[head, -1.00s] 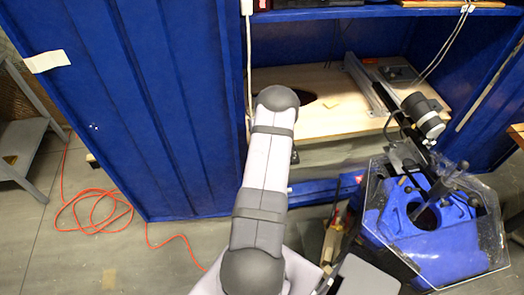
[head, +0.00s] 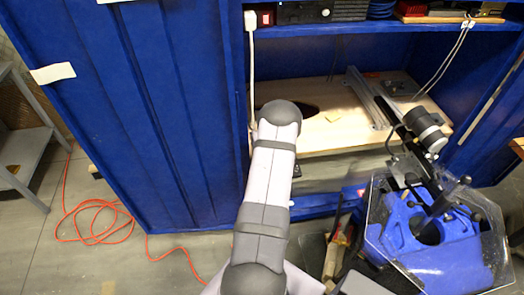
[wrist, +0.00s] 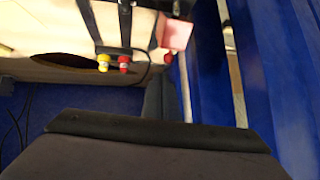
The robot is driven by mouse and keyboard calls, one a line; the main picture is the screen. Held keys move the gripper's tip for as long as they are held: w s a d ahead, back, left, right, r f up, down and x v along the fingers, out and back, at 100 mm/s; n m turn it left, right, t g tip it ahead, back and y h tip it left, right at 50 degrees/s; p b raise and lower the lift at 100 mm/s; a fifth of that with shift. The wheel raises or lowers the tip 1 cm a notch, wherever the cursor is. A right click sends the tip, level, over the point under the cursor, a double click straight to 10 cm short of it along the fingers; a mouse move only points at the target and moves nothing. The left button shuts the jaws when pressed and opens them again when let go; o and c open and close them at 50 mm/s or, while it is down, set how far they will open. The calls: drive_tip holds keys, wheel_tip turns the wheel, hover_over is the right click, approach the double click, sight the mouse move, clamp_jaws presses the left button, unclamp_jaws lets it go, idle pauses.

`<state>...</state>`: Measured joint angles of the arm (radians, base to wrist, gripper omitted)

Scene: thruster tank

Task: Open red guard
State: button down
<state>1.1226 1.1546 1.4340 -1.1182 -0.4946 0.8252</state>
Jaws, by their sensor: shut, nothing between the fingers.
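A small red part (head: 267,18) sits on a dark box on the top shelf in the head view. I cannot tell whether it is the red guard or whether it is open. The wrist view shows a pinkish-red block (wrist: 177,36) at the board's edge, with a small red knob (wrist: 124,63) and a yellow knob (wrist: 103,62) to its left. I cannot tell if any of these is the guard. My gripper (wrist: 160,132) shows as a dark shape along the bottom of the wrist view, shut and empty, apart from these parts. In the head view my arm hides it.
A blue cabinet (head: 150,110) stands open around a pale wooden board (head: 335,130) with a dark hole and a metal rail (head: 368,97). A blue machine under a clear cover (head: 440,255) stands at the right. An orange cable (head: 95,225) lies on the floor at left.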

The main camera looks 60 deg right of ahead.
drive_tip(key=shift+r+p, duration=0.65)
drive_tip(key=shift+r, duration=0.1)
drive_tip(key=shift+r, duration=0.1)
drive_tip(key=s+a+r+p, duration=0.1)
drive_tip(key=s+r, duration=0.5)
drive_tip(key=r, duration=0.6)
drive_tip(key=shift+a+p, duration=0.4)
drive_tip(key=shift+a, duration=0.2)
drive_tip(key=s+a+f+t+b, duration=0.2)
drive_tip(key=a+f+t+b, duration=0.35)
drive_tip(key=f+b, duration=0.7)
drive_tip(key=s+a+f+m+h+b, duration=0.1)
drive_tip(key=s+a+h+b, duration=0.3)
drive_tip(key=b, duration=1)
drive_tip(key=shift+s+f+t+h, duration=0.3)
drive_tip(key=shift+s+h, duration=0.7)
drive_tip(key=shift+s, duration=0.4)
